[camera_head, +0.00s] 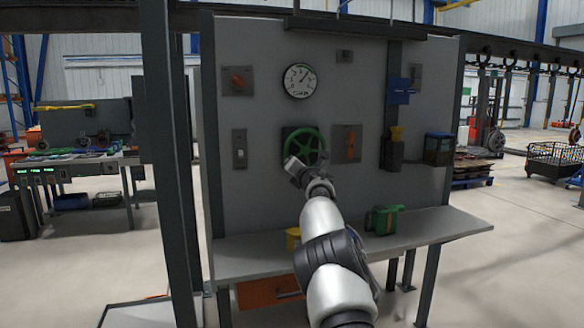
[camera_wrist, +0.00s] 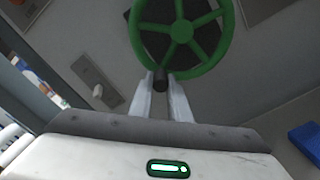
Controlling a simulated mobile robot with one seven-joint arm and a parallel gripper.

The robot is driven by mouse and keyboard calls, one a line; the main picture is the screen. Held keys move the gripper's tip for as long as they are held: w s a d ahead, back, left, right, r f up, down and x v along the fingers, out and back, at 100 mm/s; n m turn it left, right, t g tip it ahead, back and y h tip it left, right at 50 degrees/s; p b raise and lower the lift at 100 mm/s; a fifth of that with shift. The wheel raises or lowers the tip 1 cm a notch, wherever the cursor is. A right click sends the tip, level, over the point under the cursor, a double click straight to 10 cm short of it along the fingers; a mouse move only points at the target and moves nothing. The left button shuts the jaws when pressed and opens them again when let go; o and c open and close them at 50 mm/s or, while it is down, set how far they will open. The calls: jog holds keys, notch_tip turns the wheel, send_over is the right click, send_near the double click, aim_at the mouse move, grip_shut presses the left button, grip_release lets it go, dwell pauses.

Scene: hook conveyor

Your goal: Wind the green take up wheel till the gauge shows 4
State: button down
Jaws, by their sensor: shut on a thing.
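The green wheel (camera_head: 316,140) is mounted on a dark square plate on the grey panel, and its spokes show in the wrist view (camera_wrist: 181,30). A dark handle knob (camera_wrist: 160,78) sits at the wheel's lower rim. My gripper (camera_wrist: 161,88) is shut on this knob, one finger on each side. In the head view my gripper (camera_head: 295,168) is at the wheel's lower left and hides part of its rim. The round white gauge (camera_head: 300,81) is above the wheel. Its dark needle points to the upper right; the numbers are too small to read.
An orange knob (camera_head: 237,80) and a switch (camera_head: 240,149) are left of the wheel. Another rotary switch (camera_head: 347,144) is close on its right. Below, a shelf (camera_head: 440,226) bears a green item (camera_head: 383,220) and a yellow item (camera_head: 293,238). A dark post stands left of the panel.

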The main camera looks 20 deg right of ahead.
jog(key=c, duration=1.7)
grip_release()
jog(key=shift+o, duration=0.2)
jog(key=s+b, duration=0.4)
jog(key=s, duration=1.3)
jog(key=shift+s+d, duration=0.2)
jog(key=shift+d, duration=0.1)
jog(key=shift+r, duration=0.1)
